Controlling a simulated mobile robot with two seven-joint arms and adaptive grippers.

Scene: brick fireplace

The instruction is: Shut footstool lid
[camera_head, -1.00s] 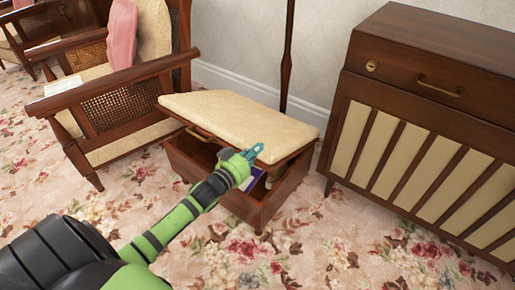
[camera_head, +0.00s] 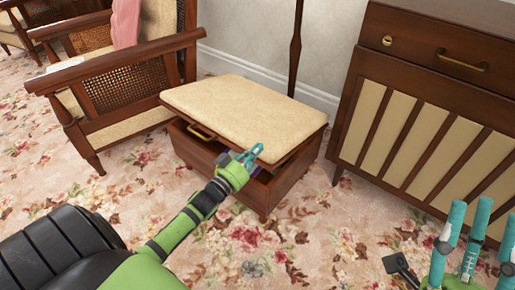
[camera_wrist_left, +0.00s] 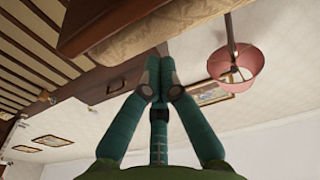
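The footstool (camera_head: 235,178) is a dark wooden box on the carpet. A little purple shows inside; the rest is hidden. My left gripper (camera_head: 252,155) is at the lid's front right edge, its fingers closed together with nothing visible between them; contact is unclear. The left wrist view shows its fingertips (camera_wrist_left: 157,80) together just below the lid's edge (camera_wrist_left: 150,32). My right gripper (camera_head: 482,222) is at the lower right, fingers apart and empty.
A cane-sided armchair (camera_head: 130,88) stands close to the footstool's left. A wooden cabinet (camera_head: 440,60) with slatted doors stands at right. A thin lamp pole (camera_head: 295,50) rises behind the footstool. Floral carpet (camera_head: 300,240) in front is clear.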

